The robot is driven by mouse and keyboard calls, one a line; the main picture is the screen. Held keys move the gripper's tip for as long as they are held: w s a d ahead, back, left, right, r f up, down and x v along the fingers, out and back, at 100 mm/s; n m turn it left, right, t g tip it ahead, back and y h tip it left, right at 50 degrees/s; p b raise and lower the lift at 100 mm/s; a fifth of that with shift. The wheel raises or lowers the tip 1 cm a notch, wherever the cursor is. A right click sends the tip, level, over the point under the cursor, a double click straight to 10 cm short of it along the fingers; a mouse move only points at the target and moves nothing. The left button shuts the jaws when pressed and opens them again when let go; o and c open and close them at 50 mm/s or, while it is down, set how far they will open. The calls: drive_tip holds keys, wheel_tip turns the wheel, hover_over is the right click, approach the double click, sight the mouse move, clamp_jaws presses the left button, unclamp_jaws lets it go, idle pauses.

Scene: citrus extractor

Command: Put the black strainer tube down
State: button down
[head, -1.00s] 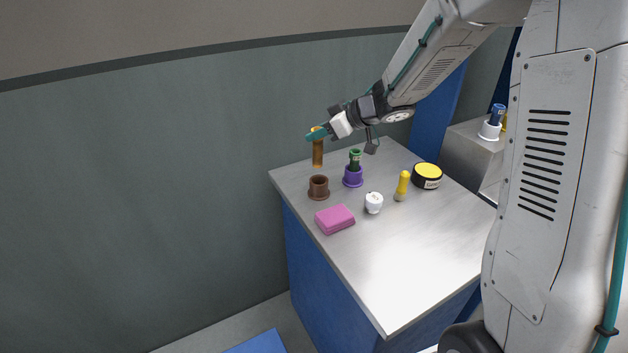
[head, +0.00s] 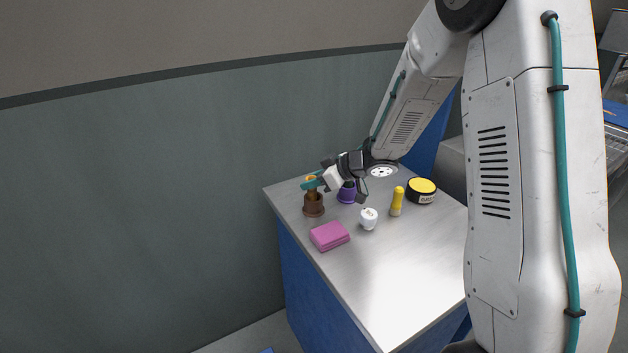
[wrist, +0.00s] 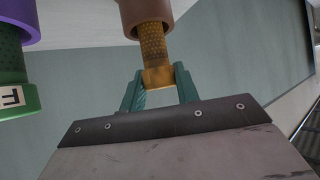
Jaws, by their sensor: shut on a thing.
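My gripper (head: 311,183) has teal fingers, shut on the orange end of a strainer tube (head: 312,195). The tube looks orange-brown, not black. In the wrist view its perforated body (wrist: 153,45) runs from the orange collar (wrist: 158,77) between the fingertips (wrist: 159,86) into the mouth of a brown holder (wrist: 146,10). In the head view the brown holder (head: 314,207) stands on the table under the tube. The tube's lower end is hidden inside the holder; whether it is fully seated I cannot tell.
A purple holder (head: 347,193) stands close by on the right; its green-collared tube (wrist: 14,100) shows in the wrist view. A pink block (head: 329,236), white pot (head: 368,219), yellow bottle (head: 397,202) and yellow-topped black tin (head: 421,190) share the table. The front tabletop (head: 395,280) is clear.

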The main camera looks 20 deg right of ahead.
drive_tip(key=c, duration=1)
unclamp_jaws()
drive_tip(key=shift+f, duration=0.1)
drive_tip(key=shift+c, duration=0.2)
